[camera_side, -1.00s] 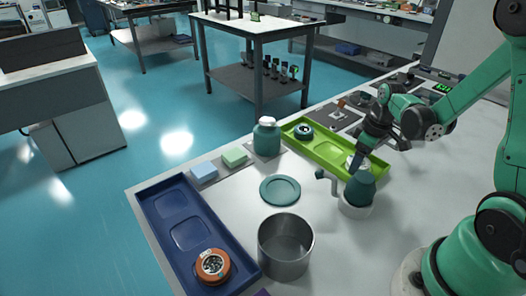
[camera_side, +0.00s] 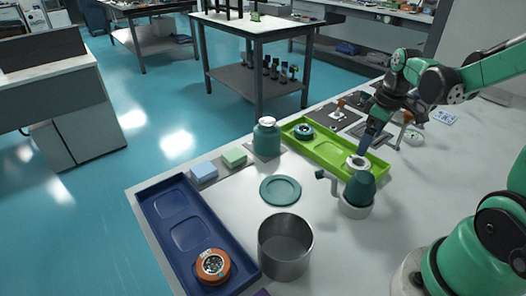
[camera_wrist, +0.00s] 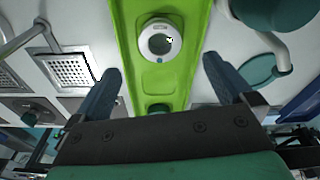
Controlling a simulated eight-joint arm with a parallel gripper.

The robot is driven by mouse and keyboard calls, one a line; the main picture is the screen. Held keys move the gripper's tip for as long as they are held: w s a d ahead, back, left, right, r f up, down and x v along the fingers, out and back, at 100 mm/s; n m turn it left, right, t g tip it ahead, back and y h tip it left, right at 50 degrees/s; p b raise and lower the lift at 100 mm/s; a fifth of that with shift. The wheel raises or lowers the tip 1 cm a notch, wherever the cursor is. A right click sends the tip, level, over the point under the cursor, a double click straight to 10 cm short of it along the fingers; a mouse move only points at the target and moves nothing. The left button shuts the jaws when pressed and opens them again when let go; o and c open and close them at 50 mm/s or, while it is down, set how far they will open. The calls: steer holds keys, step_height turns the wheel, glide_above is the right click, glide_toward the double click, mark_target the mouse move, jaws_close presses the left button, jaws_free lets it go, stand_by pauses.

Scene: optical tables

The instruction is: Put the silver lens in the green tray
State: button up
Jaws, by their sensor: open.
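The silver lens (camera_side: 358,162), a pale ring with a dark centre, lies in the near right end of the green tray (camera_side: 325,153). It also shows in the wrist view (camera_wrist: 160,41), flat on the floor of the tray (camera_wrist: 190,20). My gripper (camera_side: 365,150) is just above the lens in the side view. In the wrist view my gripper (camera_wrist: 161,69) has its two blue fingers wide apart with nothing between them, and the lens shows clear of both.
A teal-ringed lens (camera_side: 303,131) is at the tray's far end. A teal cup-like device (camera_side: 359,190) stands close in front of the tray. A metal pot (camera_side: 286,246), a teal plate (camera_side: 280,190) and a blue tray (camera_side: 178,208) with an orange lens (camera_side: 212,266) are nearer.

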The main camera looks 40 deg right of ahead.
mark_target(365, 165)
step_height(365, 165, up, 5)
steer(key=a+r+m+t, duration=0.1)
steer(key=a+t, duration=0.4)
steer(key=a, duration=1)
steer(key=shift+w+a+m+t, duration=0.2)
steer(key=shift+w+m+t, duration=0.15)
steer(key=shift+m, duration=0.25)
